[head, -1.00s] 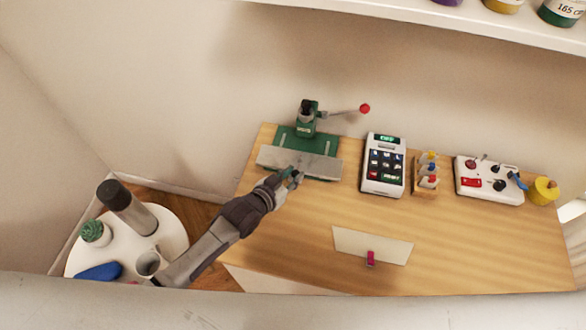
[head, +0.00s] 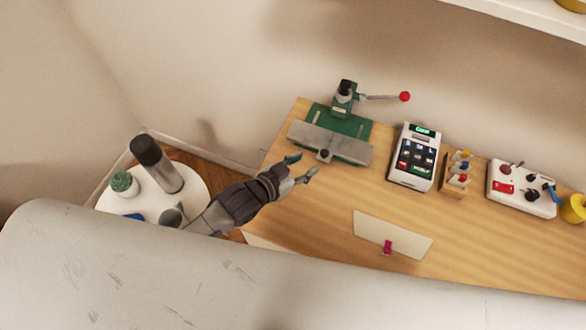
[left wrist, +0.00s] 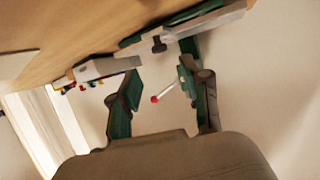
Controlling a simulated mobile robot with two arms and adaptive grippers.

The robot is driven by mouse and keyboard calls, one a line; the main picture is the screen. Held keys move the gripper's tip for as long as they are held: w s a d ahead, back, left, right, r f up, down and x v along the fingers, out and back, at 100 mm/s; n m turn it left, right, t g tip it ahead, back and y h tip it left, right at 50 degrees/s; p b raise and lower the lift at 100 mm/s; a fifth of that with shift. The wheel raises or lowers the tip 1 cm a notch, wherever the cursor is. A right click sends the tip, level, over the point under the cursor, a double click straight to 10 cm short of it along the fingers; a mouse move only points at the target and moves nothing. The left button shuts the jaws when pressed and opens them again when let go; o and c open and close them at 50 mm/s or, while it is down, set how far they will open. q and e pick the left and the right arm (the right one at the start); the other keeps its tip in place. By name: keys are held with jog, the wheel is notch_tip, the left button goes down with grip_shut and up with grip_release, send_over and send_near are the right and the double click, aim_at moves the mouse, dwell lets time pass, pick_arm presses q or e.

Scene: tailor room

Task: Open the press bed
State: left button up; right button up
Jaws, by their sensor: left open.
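The press has a green bed (head: 352,124), a grey metal plate (head: 350,148) across its front and a small black knob (head: 324,155) at the plate's front edge. Its lever ends in a red ball (head: 404,97). My left gripper (head: 302,166) is open and empty, just in front of the plate and apart from the knob. In the left wrist view, the open fingers (left wrist: 160,76) frame the space below the black knob (left wrist: 158,44), and the lever's red ball (left wrist: 155,99) shows between them. My right gripper is not in view.
The press stands on a wooden table (head: 480,245) against the wall. To its right are a keypad device (head: 414,157), a small peg holder (head: 458,173) and a control box (head: 521,187). A white card (head: 393,235) lies in front. A round white side table (head: 190,200) stands left.

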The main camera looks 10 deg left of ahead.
pick_arm(q)
jog(key=shift+v, duration=2.2)
jog(key=s+a+r+n+g+y, duration=0.1)
jog(key=s+a+n+g+y, duration=0.1)
jog(key=s+a+g+y, duration=0.35)
jog(key=s+a+r+n+g+y, duration=0.1)
jog(key=s+a+n+g+y, duration=0.15)
jog(key=s+a, duration=0.65)
jog(key=s+d+f+g+b, duration=0.1)
jog(key=s+f, duration=0.1)
jog(key=f, duration=1.2)
jog(key=s+d+f, duration=0.1)
jog(key=s+f, duration=0.1)
jog(key=f, duration=1.3)
jog(key=s+a+f+g+b, duration=0.1)
jog(key=s+a+f, duration=0.2)
jog(key=s+f, duration=1.3)
jog(key=shift+s+h, duration=0.25)
jog(key=shift+h, duration=0.05)
